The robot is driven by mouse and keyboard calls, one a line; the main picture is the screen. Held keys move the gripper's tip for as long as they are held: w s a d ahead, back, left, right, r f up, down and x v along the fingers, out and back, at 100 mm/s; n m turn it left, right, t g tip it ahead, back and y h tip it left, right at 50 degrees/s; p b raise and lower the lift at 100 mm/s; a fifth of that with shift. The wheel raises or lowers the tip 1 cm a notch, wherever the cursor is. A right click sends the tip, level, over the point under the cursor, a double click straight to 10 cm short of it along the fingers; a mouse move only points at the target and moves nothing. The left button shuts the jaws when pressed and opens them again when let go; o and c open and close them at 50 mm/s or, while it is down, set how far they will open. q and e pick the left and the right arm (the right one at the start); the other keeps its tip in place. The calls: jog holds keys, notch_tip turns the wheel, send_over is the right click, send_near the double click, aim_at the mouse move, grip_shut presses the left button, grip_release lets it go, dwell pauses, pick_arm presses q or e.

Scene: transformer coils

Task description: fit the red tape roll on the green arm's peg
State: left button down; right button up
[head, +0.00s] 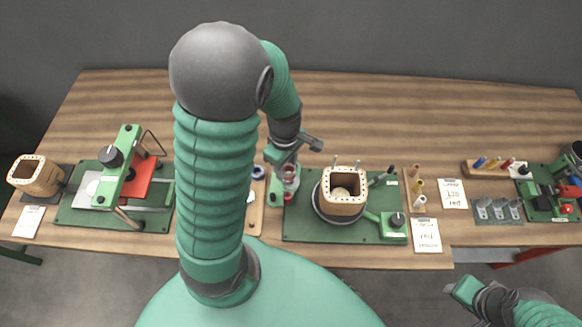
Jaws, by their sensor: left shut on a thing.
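My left gripper (290,162) reaches down over the left edge of the central green base plate (304,229). It is shut on the red tape roll (289,170), which shows only as a small red patch below the hand. A green upright arm (276,190) stands at that plate's left edge, just below the gripper, with another small red part (288,196) beside it. The peg cannot be made out, and I cannot tell whether the roll touches it. My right gripper (464,291) is at the lower right, off the table and away from the parts; its jaw opening is unclear.
A wooden coil former (344,205) stands on the central plate, with a green lever (386,221) to its right. A wooden strip with a blue-and-white roll (258,172) lies left of the plate. A green press (117,165) stands further left. The table's back is clear.

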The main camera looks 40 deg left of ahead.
pick_arm(q)
jog(key=shift+a+f, duration=0.2)
jog(key=shift+a, duration=0.3)
jog(key=shift+d+r, duration=0.15)
jog(key=shift+d, duration=0.3)
jog(key=shift+d+r, duration=0.15)
jog(key=shift+d, duration=0.45)
jog(key=shift+a, duration=0.15)
jog(key=shift+a+f, duration=0.35)
jog(key=shift+d+f, duration=0.15)
jog(key=shift+d, duration=0.7)
jog(key=shift+f, duration=0.2)
pick_arm(e)
jog(key=shift+d+r, duration=0.1)
jog(key=shift+r, duration=0.1)
pick_arm(q)
jog(key=shift+a, duration=0.2)
pick_arm(e)
jog(key=shift+a, duration=0.25)
pick_arm(q)
jog(key=shift+d+f, duration=0.15)
jog(key=shift+f, duration=0.1)
pick_arm(e)
jog(key=shift+d+f, duration=0.15)
jog(key=shift+d, duration=0.05)
